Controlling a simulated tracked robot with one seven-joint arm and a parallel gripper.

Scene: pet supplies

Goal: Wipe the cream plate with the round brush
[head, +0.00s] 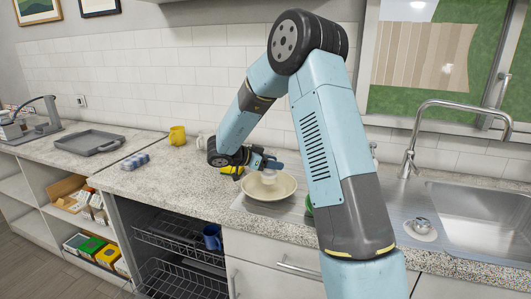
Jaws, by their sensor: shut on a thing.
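The cream plate (285,190), a shallow round dish, sits on the grey draining surface beside the sink. My gripper (271,167) is above the plate, pointing down, and is shut on the round brush (269,178). The pale brush shows only in small part below the fingers, over the middle of the plate. I cannot tell whether it touches the plate.
A yellow thing (232,171) is close to the left of the plate. A yellow mug (177,136) and a grey tray (90,141) are farther left. The sink (480,215) and tap (412,150) are at right. A blue mug (212,237) is in the rack below.

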